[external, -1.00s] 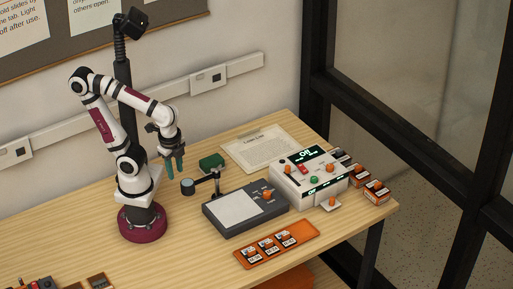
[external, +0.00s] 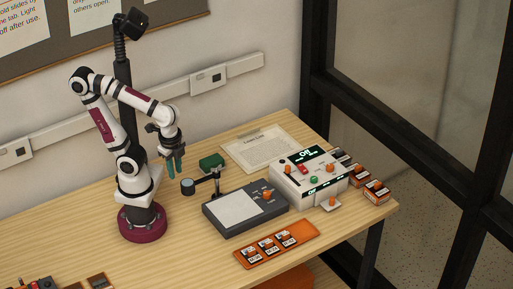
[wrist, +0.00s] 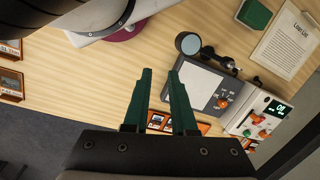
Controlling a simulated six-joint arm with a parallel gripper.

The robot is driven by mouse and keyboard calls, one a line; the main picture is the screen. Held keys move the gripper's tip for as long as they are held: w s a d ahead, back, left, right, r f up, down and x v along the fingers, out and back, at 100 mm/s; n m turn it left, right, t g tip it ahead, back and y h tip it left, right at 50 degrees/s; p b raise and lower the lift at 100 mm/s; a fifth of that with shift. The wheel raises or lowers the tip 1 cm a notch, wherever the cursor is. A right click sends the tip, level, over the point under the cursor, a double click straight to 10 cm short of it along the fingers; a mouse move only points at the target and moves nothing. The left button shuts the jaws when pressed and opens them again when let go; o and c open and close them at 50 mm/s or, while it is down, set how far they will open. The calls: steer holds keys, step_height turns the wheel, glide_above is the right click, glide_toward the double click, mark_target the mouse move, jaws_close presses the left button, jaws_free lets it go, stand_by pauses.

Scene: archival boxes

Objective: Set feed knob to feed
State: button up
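A white machine (external: 290,186) stands at the right of the table, its small screen (external: 305,153) reading "Off". On it are orange knobs (external: 327,167), a red switch (external: 302,169) and a green button (external: 314,181). I cannot read which knob is the feed knob or its setting. The machine also shows at the right of the wrist view (wrist: 243,122). My gripper (external: 175,169) hangs above the table, well left of the machine, pointing down. In the wrist view its dark green fingers (wrist: 160,75) are a little apart with nothing between them.
A grey light box (external: 220,218) with an orange knob and a small lamp-like magnifier (external: 188,187) stand between my gripper and the machine. An orange slide tray (external: 250,258) lies in front. A green block (external: 211,162) and a paper sheet (external: 255,148) lie behind.

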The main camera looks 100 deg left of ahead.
steer(key=shift+w+d+f+n+g+h, duration=0.1)
steer(key=shift+d+n+g+h, duration=0.25)
steer(key=shift+n, duration=0.45)
steer(key=shift+c, duration=1.2)
steer(key=w+n+h, duration=0.1)
steer(key=n, duration=0.1)
steer(key=w+d+n+g+h, duration=0.1)
steer(key=n+h, duration=0.1)
steer(key=w+n+g+h, duration=0.1)
steer(key=w+n+h, duration=0.1)
steer(key=n, duration=0.1)
steer(key=shift+d+f, duration=0.25)
steer(key=shift+f, duration=0.15)
jaws_close()
steer(key=w+a+f+n+t+h, duration=0.3)
steer(key=w+a+n+t+h, duration=0.5)
steer(key=w+n, duration=0.4)
steer(key=s+a+f+n+t+y, duration=0.1)
steer(key=a+f+n+t+y, duration=0.2)
steer(key=a+n+t, duration=0.3)
steer(key=s+a+f+n+t+y, duration=0.1)
steer(key=a+f+n+t+y, duration=0.2)
steer(key=a+f+n+t, duration=0.3)
steer(key=a+n, duration=0.5)
steer(key=a, duration=0.6)
steer(key=shift+s+f, duration=0.15)
